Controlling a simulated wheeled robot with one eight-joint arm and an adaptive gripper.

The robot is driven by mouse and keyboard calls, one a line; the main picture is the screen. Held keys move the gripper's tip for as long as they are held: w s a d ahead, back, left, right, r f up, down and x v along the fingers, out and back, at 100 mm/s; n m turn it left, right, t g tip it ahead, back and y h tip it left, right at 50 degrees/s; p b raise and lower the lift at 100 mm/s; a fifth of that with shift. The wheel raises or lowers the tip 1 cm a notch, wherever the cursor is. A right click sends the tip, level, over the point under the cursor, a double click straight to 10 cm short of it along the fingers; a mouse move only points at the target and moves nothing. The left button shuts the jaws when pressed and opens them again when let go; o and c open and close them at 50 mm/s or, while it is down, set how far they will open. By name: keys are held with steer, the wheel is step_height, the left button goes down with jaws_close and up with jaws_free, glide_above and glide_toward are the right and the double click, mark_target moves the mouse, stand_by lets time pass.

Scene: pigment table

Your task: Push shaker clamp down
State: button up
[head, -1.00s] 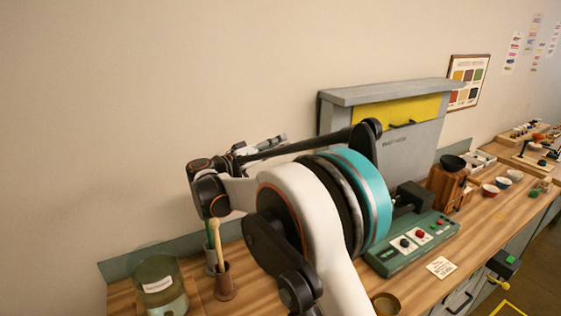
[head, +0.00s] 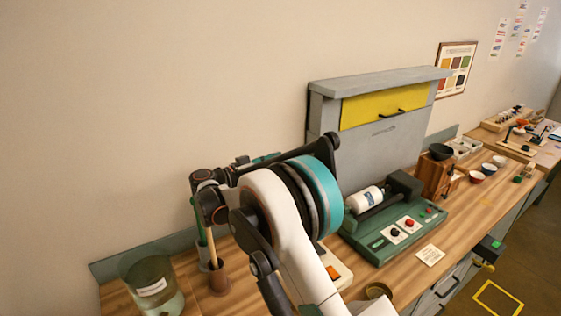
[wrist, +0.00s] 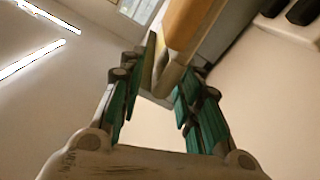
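The shaker (head: 385,240) is a green machine with a dark block and knobs, standing on the wooden bench at centre right in the head view. A white bottle (head: 364,200) lies on its side on it, beside a dark bar (head: 380,205). I cannot tell for sure whether that bar is the clamp or whether it is up or down. In the head view my gripper is mostly hidden behind my arm, left of the shaker. In the wrist view my gripper (wrist: 160,80) has its green fingers apart, with nothing clearly held between them.
A grey hood (head: 370,140) with a yellow panel stands behind the shaker. A glass jar (head: 150,285) and a brown cup (head: 219,278) with a stick stand at left. A card (head: 430,255) lies in front.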

steer(key=shift+w+d, duration=0.25)
steer(key=shift+d, duration=0.2)
